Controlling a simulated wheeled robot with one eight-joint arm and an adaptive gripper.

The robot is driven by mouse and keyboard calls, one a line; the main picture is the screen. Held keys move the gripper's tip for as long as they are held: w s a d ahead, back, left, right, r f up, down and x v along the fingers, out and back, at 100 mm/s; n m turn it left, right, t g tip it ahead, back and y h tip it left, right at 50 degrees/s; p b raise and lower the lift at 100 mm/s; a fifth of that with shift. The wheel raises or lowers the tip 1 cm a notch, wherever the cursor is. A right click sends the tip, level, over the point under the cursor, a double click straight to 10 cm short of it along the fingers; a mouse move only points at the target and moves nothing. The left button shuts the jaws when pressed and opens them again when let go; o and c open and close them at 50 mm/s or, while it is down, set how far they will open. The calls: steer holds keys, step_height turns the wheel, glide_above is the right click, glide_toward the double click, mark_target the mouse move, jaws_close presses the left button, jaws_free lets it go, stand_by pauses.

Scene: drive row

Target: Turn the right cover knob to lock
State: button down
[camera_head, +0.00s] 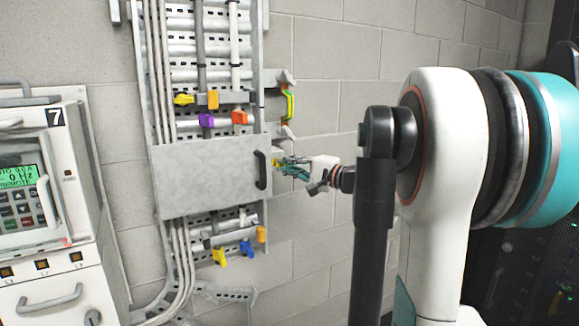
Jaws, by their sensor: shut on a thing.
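A grey cover (205,180) lies across the middle of the wall-mounted rack. It has a black handle (261,170) near its right edge. My gripper (283,165) reaches in from the right, just past that edge and beside the handle. Its fingers are closed on the right cover knob (274,162), a small yellowish part at the cover's right edge. The fingers hide most of the knob, so its turn angle cannot be read.
Several coloured valve handles sit above the cover, including a purple one (206,120), and more sit below, including a blue one (246,247). A yellow-green handle (289,104) stands above my gripper. A drive cabinet (42,200) stands at left. Bare block wall lies right of the rack.

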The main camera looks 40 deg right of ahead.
steer(key=c, duration=1.7)
jaws_free()
steer(key=shift+w, duration=0.1)
steer(key=shift+o, duration=0.2)
steer(key=s+d, duration=0.2)
steer(key=s, duration=1)
